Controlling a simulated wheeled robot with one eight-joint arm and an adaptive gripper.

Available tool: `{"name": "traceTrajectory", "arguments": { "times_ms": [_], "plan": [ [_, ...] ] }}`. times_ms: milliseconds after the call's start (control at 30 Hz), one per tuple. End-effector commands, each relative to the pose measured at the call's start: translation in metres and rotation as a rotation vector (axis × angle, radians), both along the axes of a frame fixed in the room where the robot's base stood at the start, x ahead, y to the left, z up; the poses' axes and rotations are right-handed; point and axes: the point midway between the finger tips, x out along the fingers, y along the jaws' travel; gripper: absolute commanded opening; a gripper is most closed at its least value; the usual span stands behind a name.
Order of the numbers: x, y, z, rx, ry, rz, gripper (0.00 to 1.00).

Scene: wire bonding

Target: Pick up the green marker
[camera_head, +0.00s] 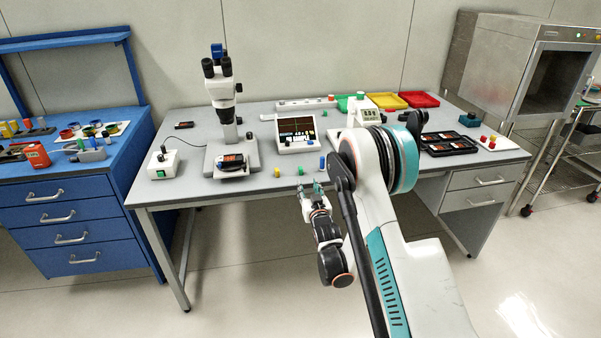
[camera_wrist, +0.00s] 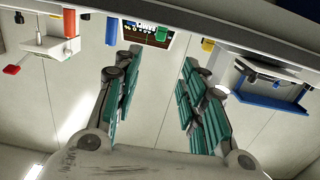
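A small upright green marker (camera_wrist: 111,31) shows near the top of the wrist view, at the table's front edge. In the head view my gripper (camera_head: 312,190) is just in front of the table's front edge.
The microscope (camera_head: 228,150) and a display box (camera_head: 296,143) stand behind on the grey table (camera_head: 185,195). Floor in front is clear.

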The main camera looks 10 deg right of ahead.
Motion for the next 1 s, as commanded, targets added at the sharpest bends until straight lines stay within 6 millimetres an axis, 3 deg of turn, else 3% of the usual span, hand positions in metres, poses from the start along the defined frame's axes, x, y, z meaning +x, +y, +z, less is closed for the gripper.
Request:
{"name": "traceTrajectory", "arguments": {
  "times_ms": [167, 500, 767, 1000],
  "plan": [
    [0.012, 0.000, -0.005, 0.000, -0.009, 0.001, 0.38],
    [0.072, 0.000, -0.012, 0.001, -0.008, 0.001, 0.38],
    [0.090, 0.000, -0.011, 0.001, -0.008, 0.000, 0.38],
    [0.122, -0.002, -0.015, 0.000, -0.008, 0.000, 0.38]
  ]
}}
